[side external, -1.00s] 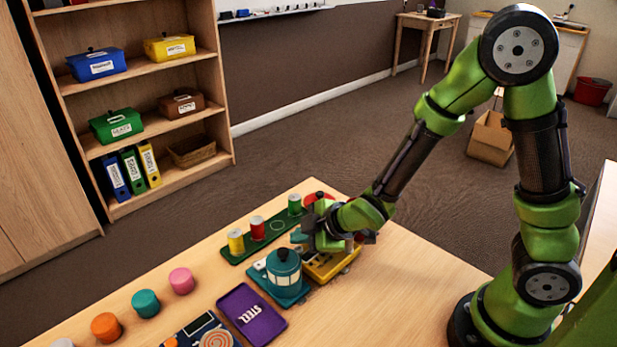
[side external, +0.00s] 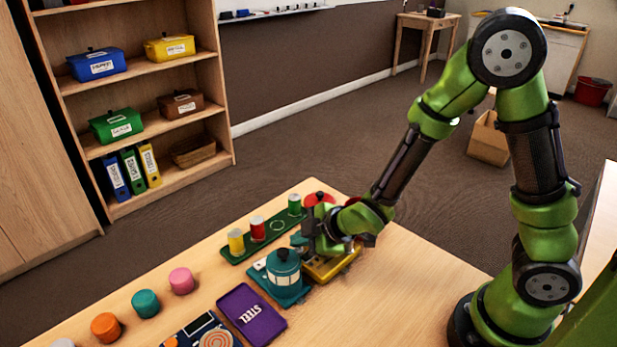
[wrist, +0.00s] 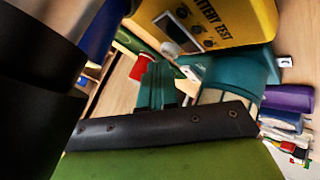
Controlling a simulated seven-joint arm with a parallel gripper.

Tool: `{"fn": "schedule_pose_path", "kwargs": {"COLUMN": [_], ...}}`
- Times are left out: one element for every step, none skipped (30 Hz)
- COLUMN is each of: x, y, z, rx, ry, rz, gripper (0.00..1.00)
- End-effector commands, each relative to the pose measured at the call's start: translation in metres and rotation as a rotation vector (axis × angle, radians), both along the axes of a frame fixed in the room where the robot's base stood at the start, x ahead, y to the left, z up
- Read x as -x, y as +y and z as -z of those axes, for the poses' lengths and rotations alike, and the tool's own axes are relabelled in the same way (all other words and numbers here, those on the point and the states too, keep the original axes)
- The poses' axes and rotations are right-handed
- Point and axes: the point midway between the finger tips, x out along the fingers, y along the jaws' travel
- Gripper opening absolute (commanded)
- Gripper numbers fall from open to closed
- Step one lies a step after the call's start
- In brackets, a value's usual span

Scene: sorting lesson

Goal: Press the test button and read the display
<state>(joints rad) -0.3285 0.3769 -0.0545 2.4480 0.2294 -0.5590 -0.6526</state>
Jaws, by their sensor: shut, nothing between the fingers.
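The yellow battery test box (side external: 328,268) stands on the table, partly hidden under my gripper in the side view. In the wrist view the box (wrist: 235,22) shows "BATTERY TEST" lettering, dark round parts on its face and a small screen (wrist: 178,32). I cannot read anything on the screen. My gripper (side external: 325,242) is at the box's top, on its far left side; its fingertips are hidden in the side view, and I cannot tell whether they touch the button.
A teal jar-like holder (side external: 284,270) stands close by the box. A green rack (side external: 262,243) with yellow, red and green cylinders lies behind. Coloured discs (side external: 146,303) line the left edge. The table's right side is clear.

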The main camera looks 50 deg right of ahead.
Motion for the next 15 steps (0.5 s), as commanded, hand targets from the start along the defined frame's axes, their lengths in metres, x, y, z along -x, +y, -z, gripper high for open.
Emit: {"fn": "schedule_pose_path", "kwargs": {"x": [0.0000,0.0001,0.0000,0.0000,0.0000,-0.0001,-0.0001,-0.0001,-0.0001,-0.0001,-0.0001,0.0000,0.0000,0.0000,0.0000], "y": [-0.0001,0.0000,0.0000,-0.0001,0.0000,0.0000,0.0000,0.0000,0.0000,0.0000,0.0000,0.0000,-0.0001,-0.0001,-0.0001], "z": [0.0006,0.0009,0.0013,0.0017,0.0020,0.0025,0.0028,0.0032,0.0036,0.0040,0.0044,0.0050,0.0054,0.0058,0.0064], "rx": [0.000,0.000,0.000,0.000,0.000,0.000,0.000,0.000,0.000,0.000,0.000,0.001,0.001,0.001,0.000], "ry": [0.000,0.000,0.000,0.000,0.000,0.000,0.000,0.000,0.000,0.000,0.000,0.001,0.001,0.001,0.001], "rz": [0.000,0.000,0.000,0.000,0.000,0.000,0.000,0.000,0.000,0.000,0.000,0.001,0.001,0.001,0.000], "gripper": [0.00,0.00,0.00,0.00,0.00,0.00,0.00,0.00,0.00,0.00,0.00,0.00,0.00,0.00,0.00]}}
